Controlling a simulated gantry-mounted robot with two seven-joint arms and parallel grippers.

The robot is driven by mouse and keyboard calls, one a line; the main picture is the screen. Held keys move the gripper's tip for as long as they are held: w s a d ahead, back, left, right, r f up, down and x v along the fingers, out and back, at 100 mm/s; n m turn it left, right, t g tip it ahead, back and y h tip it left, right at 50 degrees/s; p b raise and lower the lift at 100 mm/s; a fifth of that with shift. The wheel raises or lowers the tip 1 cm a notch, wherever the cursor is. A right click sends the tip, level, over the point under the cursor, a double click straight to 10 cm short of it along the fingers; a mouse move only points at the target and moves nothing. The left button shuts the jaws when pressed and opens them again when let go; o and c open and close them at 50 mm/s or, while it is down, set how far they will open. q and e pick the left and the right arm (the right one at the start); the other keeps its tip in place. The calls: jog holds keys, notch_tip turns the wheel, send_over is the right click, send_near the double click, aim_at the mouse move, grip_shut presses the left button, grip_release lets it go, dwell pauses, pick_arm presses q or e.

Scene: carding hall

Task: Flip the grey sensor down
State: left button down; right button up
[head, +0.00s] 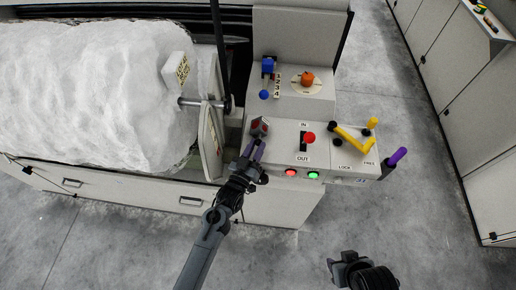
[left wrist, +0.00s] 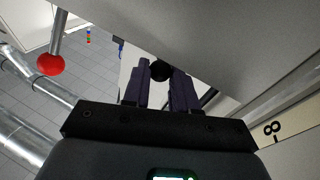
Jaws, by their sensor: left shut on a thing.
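The grey sensor (head: 260,127), a small dark grey box with a red face, sits tilted on the left part of the machine's control panel. My left gripper (head: 254,148) reaches up from below, its purple-grey fingers at the sensor's lower edge. In the left wrist view the fingers (left wrist: 160,88) are closed about a dark round part (left wrist: 160,70), which I take to be part of the sensor; the rest of the sensor is hidden there. My right gripper (head: 344,268) hangs low over the floor, far from the sensor, its jaw opening unclear.
Right of the sensor stand a red-knobbed IN/OUT lever (head: 309,138), a yellow LOCK/FREE handle (head: 348,139) and a purple handle (head: 396,157). A blue lever (head: 267,68) and orange knob (head: 307,78) sit behind. A white fibre roll (head: 90,90) lies left. Floor at front right is clear.

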pick_arm(q)
jog(key=shift+a+n+t, duration=0.2)
jog(key=shift+n, duration=0.45)
jog(key=shift+a+n+t, duration=0.2)
jog(key=shift+n, duration=0.45)
jog(key=c, duration=0.9)
grip_release()
jog(key=p+v, duration=0.1)
jog(key=v, duration=0.9)
jog(key=shift+s+a+f, duration=0.1)
jog(key=shift+s, duration=0.3)
